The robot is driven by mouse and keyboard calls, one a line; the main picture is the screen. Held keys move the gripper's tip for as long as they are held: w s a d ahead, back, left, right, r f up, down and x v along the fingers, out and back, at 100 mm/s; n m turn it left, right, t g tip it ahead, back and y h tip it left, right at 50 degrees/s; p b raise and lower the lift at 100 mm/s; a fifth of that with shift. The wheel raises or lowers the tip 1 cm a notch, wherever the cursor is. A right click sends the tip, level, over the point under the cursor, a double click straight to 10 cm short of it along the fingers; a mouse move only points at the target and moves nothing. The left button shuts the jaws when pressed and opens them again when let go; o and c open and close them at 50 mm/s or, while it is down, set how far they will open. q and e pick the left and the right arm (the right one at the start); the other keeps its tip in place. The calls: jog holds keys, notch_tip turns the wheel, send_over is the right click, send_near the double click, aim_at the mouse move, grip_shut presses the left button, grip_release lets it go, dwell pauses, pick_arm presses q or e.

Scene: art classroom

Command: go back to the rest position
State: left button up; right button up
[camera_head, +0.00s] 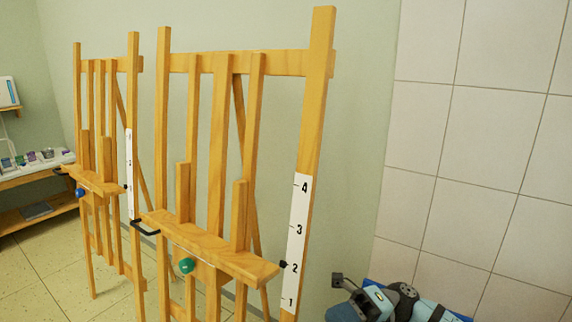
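The near wooden easel (222,150) stands upright in the middle of the head view. Its right post carries a white scale (296,240) numbered 1 to 4, with a black pointer at about 2. Its tray (210,247) has a green knob (187,265) below it and a black bracket (145,227) at its left end. Part of my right arm, light blue and grey, shows at the bottom right, apart from the easel in the picture. A small dark piece there may belong to my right gripper, but its fingers cannot be made out. My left gripper is out of view.
A second easel (105,75) with a blue knob (81,192) stands behind to the left. A wooden shelf (38,212) with small jars is at the far left. A tiled wall (480,150) rises on the right. Some tiled floor (38,280) is clear at the lower left.

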jog(key=s+d+f+n+t+h, duration=0.4)
jog(key=s+f+n+t+h, duration=0.25)
jog(key=n+t, duration=0.75)
jog(key=s+d+f+n+t+h, duration=0.3)
jog(key=s+f+n+t+h, duration=0.4)
jog(key=n, duration=1)
pick_arm(q)
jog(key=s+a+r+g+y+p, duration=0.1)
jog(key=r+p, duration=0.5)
jog(key=p, duration=1)
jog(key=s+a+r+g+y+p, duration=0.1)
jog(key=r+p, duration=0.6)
jog(key=p, duration=0.9)
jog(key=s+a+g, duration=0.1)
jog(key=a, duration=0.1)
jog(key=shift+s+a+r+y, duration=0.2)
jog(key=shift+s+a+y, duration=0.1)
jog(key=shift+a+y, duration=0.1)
pick_arm(e)
jog(key=s+d+r+h, duration=0.1)
jog(key=d+r, duration=0.4)
jog(key=r, duration=0.7)
jog(key=shift+r+n+g, duration=0.15)
jog(key=shift+n+g, duration=0.15)
jog(key=shift+g, duration=0.1)
